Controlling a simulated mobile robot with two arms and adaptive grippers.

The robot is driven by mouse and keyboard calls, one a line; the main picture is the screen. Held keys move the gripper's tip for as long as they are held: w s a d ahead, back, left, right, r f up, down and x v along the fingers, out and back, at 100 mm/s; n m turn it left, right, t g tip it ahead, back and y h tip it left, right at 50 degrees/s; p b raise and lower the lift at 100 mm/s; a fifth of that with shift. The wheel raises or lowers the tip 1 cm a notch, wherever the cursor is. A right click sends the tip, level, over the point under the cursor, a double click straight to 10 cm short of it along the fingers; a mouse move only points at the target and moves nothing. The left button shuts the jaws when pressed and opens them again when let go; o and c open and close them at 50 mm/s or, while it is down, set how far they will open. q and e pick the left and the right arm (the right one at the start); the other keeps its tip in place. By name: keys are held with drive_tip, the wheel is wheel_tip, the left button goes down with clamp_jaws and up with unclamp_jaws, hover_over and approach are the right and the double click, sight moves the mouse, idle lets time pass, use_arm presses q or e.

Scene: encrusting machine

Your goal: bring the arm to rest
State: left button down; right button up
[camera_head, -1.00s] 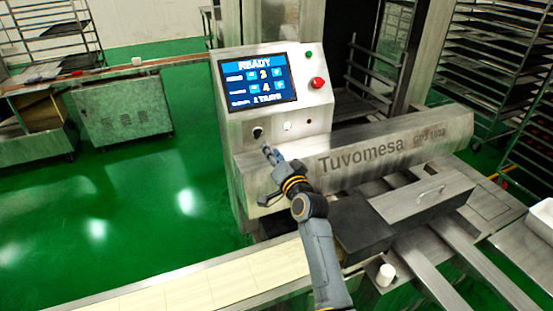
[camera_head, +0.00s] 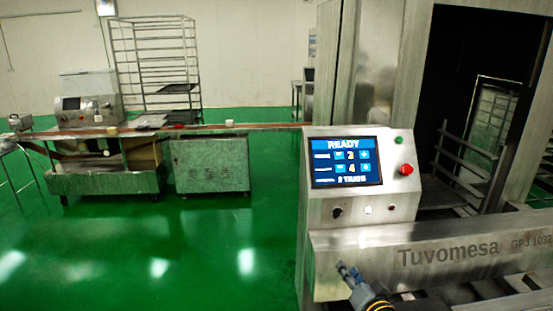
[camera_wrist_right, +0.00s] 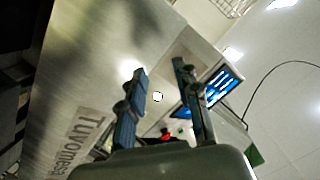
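My right gripper (camera_head: 348,272) is at the lower edge of the head view, in front of the machine's steel housing and below its control panel (camera_head: 395,187). In the right wrist view its two fingers (camera_wrist_right: 160,72) stand apart with nothing between them, so it is open and empty. The encrusting machine (camera_head: 450,255), marked Tuvomesa, fills the lower right. Its blue screen (camera_head: 346,162) reads READY. My left gripper is in neither view.
A red button (camera_head: 407,170) and a dark knob (camera_head: 337,212) are on the panel. A steel cabinet (camera_head: 211,165), a smaller machine (camera_head: 88,100) and a tall rack (camera_head: 155,50) stand at the back left. The green floor (camera_head: 200,240) at left is clear.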

drive_tip(key=s+a+f+n+g, duration=0.1)
drive_tip(key=s+f+n+g, duration=0.15)
drive_tip(key=s+f, duration=0.4)
drive_tip(key=s+a+f+n+g, duration=0.15)
drive_tip(key=s+f+g, duration=0.25)
drive_tip(key=s, duration=0.6)
drive_tip(key=s+d+f+n+g+h, duration=0.1)
drive_tip(key=s+f+n+g, duration=0.15)
drive_tip(key=s, duration=0.65)
drive_tip(key=s+f+n+g+h, duration=0.1)
drive_tip(key=s+n+g, duration=0.15)
drive_tip(key=s, duration=0.75)
wheel_tip(320, 180, down, 28)
drive_tip(key=s+g+b, duration=0.1)
drive_tip(key=s+g, duration=0.1)
drive_tip(key=s+d+f+b, duration=0.1)
drive_tip(key=s+d+f, duration=0.2)
drive_tip(key=s+f, duration=1.3)
drive_tip(key=shift+s+d+f+m+g, duration=0.2)
drive_tip(key=shift+m+g, duration=0.1)
drive_tip(key=shift+g, duration=0.15)
